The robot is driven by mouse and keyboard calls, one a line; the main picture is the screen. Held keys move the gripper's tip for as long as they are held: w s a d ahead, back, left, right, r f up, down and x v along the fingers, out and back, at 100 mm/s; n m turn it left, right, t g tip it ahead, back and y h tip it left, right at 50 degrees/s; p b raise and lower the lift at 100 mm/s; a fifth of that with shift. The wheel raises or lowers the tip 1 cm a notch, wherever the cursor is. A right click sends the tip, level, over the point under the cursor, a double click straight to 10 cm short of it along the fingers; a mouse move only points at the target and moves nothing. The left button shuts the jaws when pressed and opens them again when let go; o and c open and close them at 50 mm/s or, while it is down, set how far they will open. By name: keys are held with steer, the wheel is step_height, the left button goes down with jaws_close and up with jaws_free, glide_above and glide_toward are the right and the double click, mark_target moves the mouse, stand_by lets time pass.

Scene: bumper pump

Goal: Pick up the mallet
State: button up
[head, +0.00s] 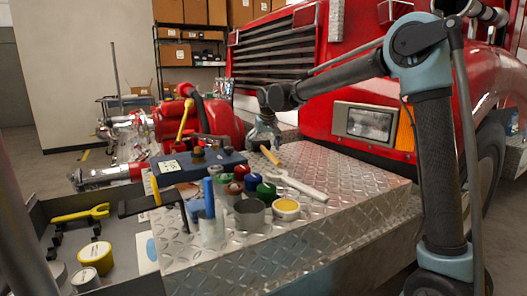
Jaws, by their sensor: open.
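A short tan wooden handle (271,156) lies on the silver diamond-plate bumper top (350,180), near its back edge. It looks like the mallet's handle; I cannot clearly make out its head. My gripper (263,143) is open and points down just above and behind the handle's far end. I see no clear grip on it, and cannot tell whether the fingers touch it.
A pale wrench (300,188) lies just in front of the handle. Several cans and coloured caps, including a yellow-lidded can (286,208), crowd the front left. A blue box (198,165) stands left. The red truck's grille (275,55) rises behind. The bumper's right side is clear.

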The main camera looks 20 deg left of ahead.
steer(key=c, duration=1.7)
